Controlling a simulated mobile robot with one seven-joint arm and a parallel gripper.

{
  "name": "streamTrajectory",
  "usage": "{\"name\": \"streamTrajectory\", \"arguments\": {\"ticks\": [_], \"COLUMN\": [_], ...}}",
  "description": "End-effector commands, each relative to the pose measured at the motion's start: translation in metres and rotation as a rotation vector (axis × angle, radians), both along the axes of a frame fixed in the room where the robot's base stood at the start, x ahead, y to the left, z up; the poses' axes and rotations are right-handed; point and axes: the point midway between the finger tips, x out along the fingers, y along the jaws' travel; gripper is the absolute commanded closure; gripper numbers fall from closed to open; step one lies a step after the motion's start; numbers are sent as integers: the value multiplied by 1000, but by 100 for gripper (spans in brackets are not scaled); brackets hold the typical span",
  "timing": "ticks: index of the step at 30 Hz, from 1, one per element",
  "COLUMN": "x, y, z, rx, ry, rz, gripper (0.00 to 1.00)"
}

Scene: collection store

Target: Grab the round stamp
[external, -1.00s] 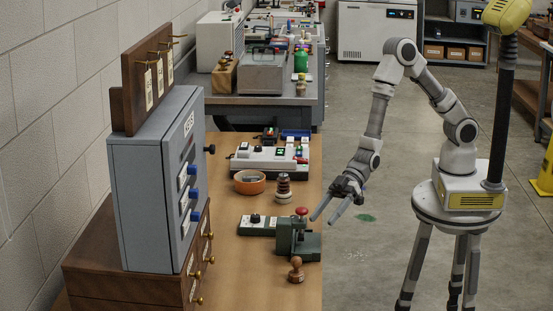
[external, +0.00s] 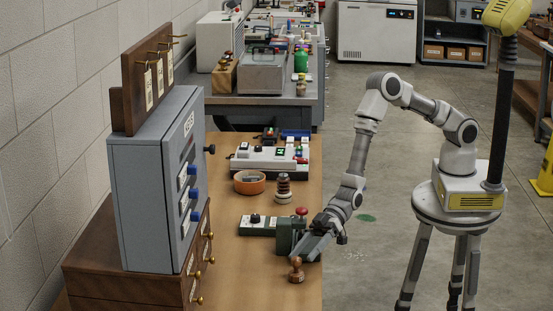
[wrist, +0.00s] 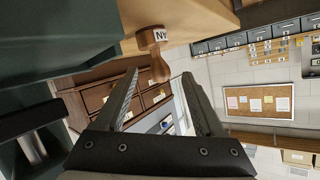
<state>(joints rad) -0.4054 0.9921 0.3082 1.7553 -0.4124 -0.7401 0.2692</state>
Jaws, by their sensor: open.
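The round stamp (external: 296,271) is a small brown wooden stamp with a knobbed handle, standing upright at the front right edge of the wooden table. In the wrist view the stamp (wrist: 158,62) shows a pale label with dark letters, and its handle lies between and just beyond the fingertips. My gripper (external: 303,254) is low, right beside the stamp and in front of the green press (external: 284,237). In the wrist view my gripper (wrist: 160,78) is open, with nothing between its fingers. I cannot tell whether a fingertip touches the stamp.
The green press with a red knob stands close behind the stamp, partly hidden by my gripper. A dark-and-tan stacked object (external: 283,188) and an orange bowl (external: 249,182) stand farther back. A grey cabinet (external: 150,180) is left. The table (external: 250,285) is bare left of the stamp.

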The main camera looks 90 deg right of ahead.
Motion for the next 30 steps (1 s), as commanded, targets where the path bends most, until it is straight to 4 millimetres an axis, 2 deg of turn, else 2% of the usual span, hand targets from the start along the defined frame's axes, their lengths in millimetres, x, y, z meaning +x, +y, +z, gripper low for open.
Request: {"name": "streamTrajectory", "arguments": {"ticks": [3, 11, 21, 30], "x": [7, 14, 34, 39], "y": [11, 21, 52, 58], "z": [-5, -10, -23, -25], "rx": [0, 1, 0, 0], "ry": [0, 1, 0, 0], "rz": [1, 0, 0, -1], "gripper": [29, 29, 29, 29]}}
